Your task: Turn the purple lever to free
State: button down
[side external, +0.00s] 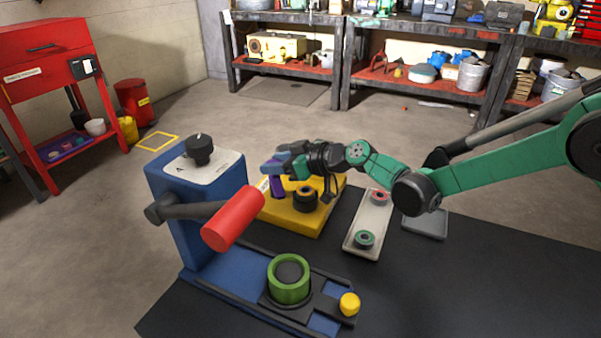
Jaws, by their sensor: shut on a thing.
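The purple lever (277,187) stands on a yellow base (292,222) at the centre of the side external view. A pale tag or plate (263,186) shows just left of it. My gripper (281,163) comes in from the right and is shut on the upper part of the purple lever. The fingers hide the lever's top, and any free marking is too small to read. A black round knob (305,199) sits on the yellow base to the right of the lever.
A blue press-like machine (195,232) with a red-handled arm (233,218) stands at the front left, with a green ring (289,281) and a yellow knob (349,304) on its bed. A pale tray (352,240) with two small rings lies right. The dark mat (480,290) is clear at front right.

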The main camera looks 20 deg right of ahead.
jog(key=m+t+h, duration=0.1)
jog(key=m+h, duration=0.2)
jog(key=m+t+h, duration=0.1)
jog(key=shift+s+a+m+t+h, duration=0.15)
jog(key=shift+a+m+t+h, duration=0.15)
jog(key=shift+h, duration=0.1)
jog(key=shift+m+h, duration=1.6)
jog(key=shift+h, duration=0.3)
jog(key=shift+c, duration=2.1)
grip_release()
jog(key=v, duration=0.5)
jog(key=shift+s+a, duration=0.1)
jog(key=shift+s, duration=0.25)
